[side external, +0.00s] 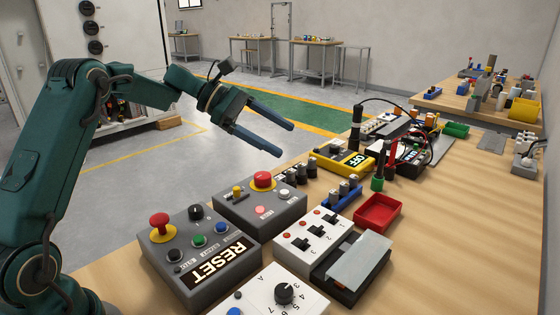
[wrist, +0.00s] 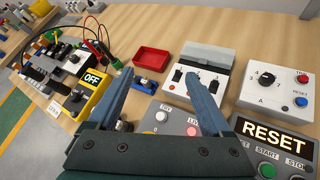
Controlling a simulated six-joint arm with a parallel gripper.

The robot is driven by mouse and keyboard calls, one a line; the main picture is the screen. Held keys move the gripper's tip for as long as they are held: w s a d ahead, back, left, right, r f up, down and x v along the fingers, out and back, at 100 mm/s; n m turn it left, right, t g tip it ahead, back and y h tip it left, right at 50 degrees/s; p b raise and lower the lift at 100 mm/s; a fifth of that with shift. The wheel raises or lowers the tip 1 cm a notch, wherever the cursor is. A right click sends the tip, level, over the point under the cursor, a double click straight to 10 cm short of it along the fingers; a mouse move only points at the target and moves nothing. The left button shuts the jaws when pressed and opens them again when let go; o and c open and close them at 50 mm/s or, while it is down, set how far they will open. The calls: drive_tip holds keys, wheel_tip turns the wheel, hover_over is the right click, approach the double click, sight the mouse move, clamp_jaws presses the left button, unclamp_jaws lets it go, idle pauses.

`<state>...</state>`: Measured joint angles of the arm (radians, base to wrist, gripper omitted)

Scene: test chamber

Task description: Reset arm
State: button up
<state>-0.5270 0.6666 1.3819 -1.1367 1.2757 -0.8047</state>
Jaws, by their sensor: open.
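My gripper (side external: 268,138) is open and empty, raised above the far left side of the bench. In the wrist view its two blue-grey fingers (wrist: 160,98) are spread apart over the control boxes. The grey box with the RESET label (side external: 205,262) stands at the front of the bench, with a red mushroom knob, a black knob and several coloured buttons. Its lit label also shows at lower right in the wrist view (wrist: 272,133). The gripper is behind and above this box, apart from it. The wrist view cuts off part of the RESET box.
Close by stand a grey box with a red mushroom button (side external: 262,205), a white switch box (side external: 312,240), a white dial box (side external: 270,292) and a red tray (side external: 377,212). Farther back are a yellow OFF meter (side external: 345,160) and cabled equipment. Bare wood (side external: 450,240) lies at right.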

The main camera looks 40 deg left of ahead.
drive_tip(key=s+d+r+m+g+y, duration=0.2)
drive_tip(key=s+d+r+m+y, duration=0.2)
drive_tip(key=s+d+m, duration=0.9)
drive_tip(key=s+a+f+m+y, duration=0.3)
drive_tip(key=s+a+f+m, duration=0.1)
drive_tip(key=s, duration=0.3)
drive_tip(key=s+a+f+m+y, duration=0.3)
drive_tip(key=s+f, duration=0.1)
drive_tip(key=s, duration=0.2)
drive_tip(key=shift+s+a+m+t, duration=0.3)
drive_tip(key=shift+s+a+m, duration=0.05)
drive_tip(key=shift+m, duration=0.05)
